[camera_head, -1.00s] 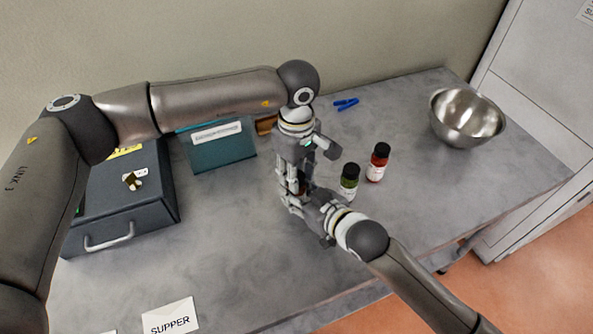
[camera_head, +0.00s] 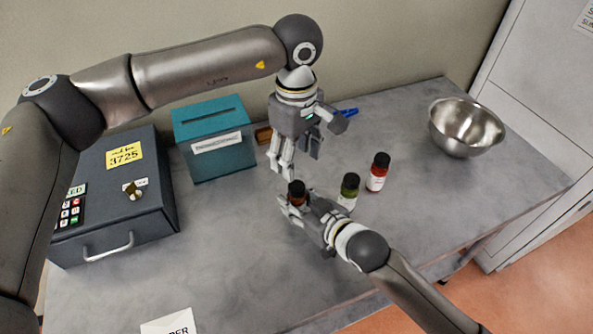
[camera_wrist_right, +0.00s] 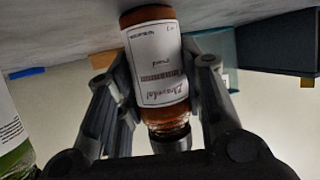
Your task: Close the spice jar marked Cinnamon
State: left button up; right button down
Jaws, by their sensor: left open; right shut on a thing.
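A brown spice jar (camera_head: 297,198) with a dark cap (camera_head: 297,187) stands upright on the grey table. My right gripper (camera_head: 292,205) is shut around its body. The right wrist view shows the jar (camera_wrist_right: 156,62) upside down, with a white label whose print is too blurred to read surely. Its black cap (camera_wrist_right: 171,142) sits on the neck; I cannot tell how tight it is. My left gripper (camera_head: 296,165) is open and empty, pointing down, above and just behind the jar, apart from the cap.
A green spice jar (camera_head: 348,190) and a red one (camera_head: 377,172) stand close to the right. A steel bowl (camera_head: 466,127) is at the far right. A teal box (camera_head: 222,165) and dark cash box (camera_head: 120,205) stand left. Blue item (camera_head: 349,112) lies behind.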

pick_arm(q)
jog(key=shift+r, duration=1.7)
pick_arm(e)
jog(key=c, duration=0.9)
grip_release()
jog(key=v, duration=1.2)
jog(key=shift+f, duration=0.1)
pick_arm(q)
jog(key=shift+s+f, duration=0.1)
pick_arm(e)
jog(key=shift+s+d, duration=0.1)
